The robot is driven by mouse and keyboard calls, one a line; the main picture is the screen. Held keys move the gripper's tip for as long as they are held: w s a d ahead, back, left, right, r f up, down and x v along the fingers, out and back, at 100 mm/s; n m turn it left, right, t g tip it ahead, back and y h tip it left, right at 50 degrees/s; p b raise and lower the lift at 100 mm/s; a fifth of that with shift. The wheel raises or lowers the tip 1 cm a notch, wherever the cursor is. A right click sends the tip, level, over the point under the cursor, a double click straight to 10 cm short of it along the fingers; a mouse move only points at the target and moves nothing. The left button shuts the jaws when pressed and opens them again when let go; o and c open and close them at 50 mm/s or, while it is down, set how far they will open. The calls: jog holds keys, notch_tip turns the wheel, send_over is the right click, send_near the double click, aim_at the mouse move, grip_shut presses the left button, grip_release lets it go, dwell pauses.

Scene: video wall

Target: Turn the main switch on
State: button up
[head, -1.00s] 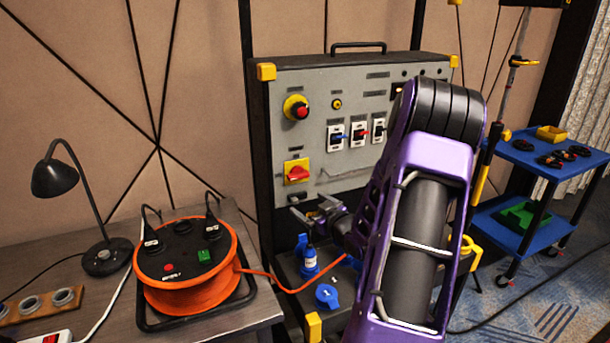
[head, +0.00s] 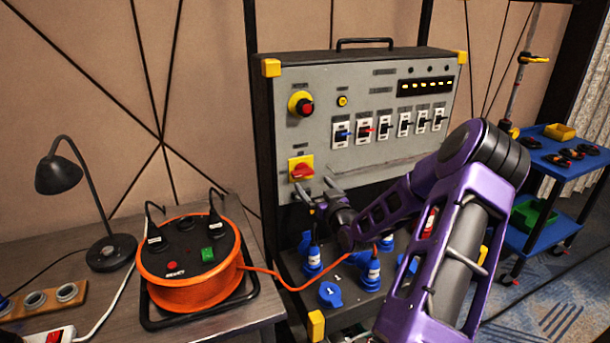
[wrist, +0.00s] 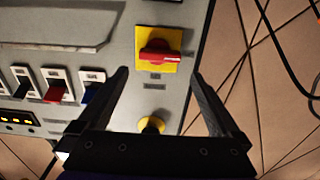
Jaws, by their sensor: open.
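The main switch appears to be the red rotary handle on a yellow plate (head: 302,170), on the lower left of the grey panel. Its handle lies roughly level in the head view. In the wrist view the switch (wrist: 158,52) is upper centre, fully visible, its handle crosswise between the lines of the fingers. My gripper (head: 318,188) is open and empty, just below and right of the switch in the head view. In the wrist view the two fingers (wrist: 160,74) point toward the switch with a gap between them. I cannot tell whether they touch the panel.
Above the switch is a red-and-yellow emergency stop button (head: 301,104). A row of breakers (head: 385,129) and yellow indicator lights (head: 425,86) are to its right. Blue sockets and plugs (head: 313,260) stand below my gripper. An orange cable reel (head: 190,270) sits on the left table.

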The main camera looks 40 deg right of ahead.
aim_at(304, 174)
jog(key=x, duration=0.7)
jog(key=shift+w, duration=0.25)
jog(key=c, duration=1.1)
